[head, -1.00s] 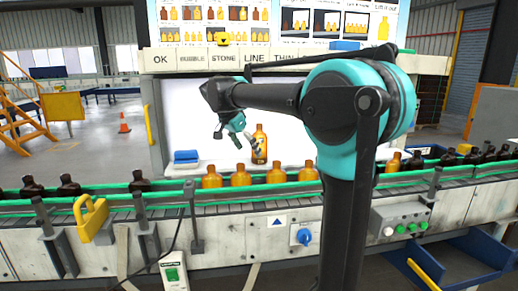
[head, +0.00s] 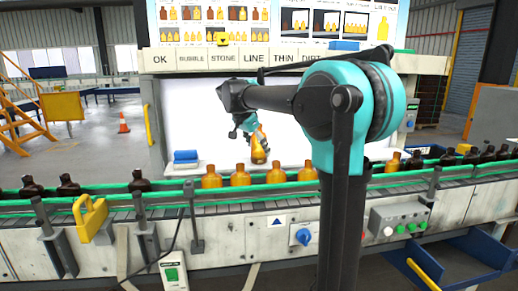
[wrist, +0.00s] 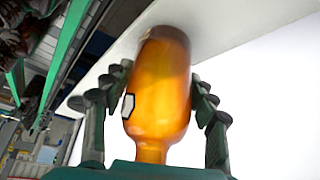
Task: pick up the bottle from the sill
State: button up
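An amber bottle (head: 259,153) is at the white sill below the sign board, leaning slightly in the head view. My gripper (head: 257,138) has come down over it from above, and its fingers hide part of the neck and upper body. In the wrist view the bottle (wrist: 160,85) lies between the fingers, its neck towards my palm and its base away. The fingers are closed in on both sides and seem to touch it. A pale patch (wrist: 128,105) shows on its side. Whether its base still rests on the sill (wrist: 215,25) cannot be told.
Several amber bottles (head: 240,176) stand in a row on the conveyor in front of the sill, with dark bottles (head: 68,185) at left and right. A green rail (head: 110,190) runs along the conveyor.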

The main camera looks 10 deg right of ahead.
jog(key=c, duration=0.7)
jog(key=shift+s+r, duration=0.1)
jog(key=shift+c, duration=0.2)
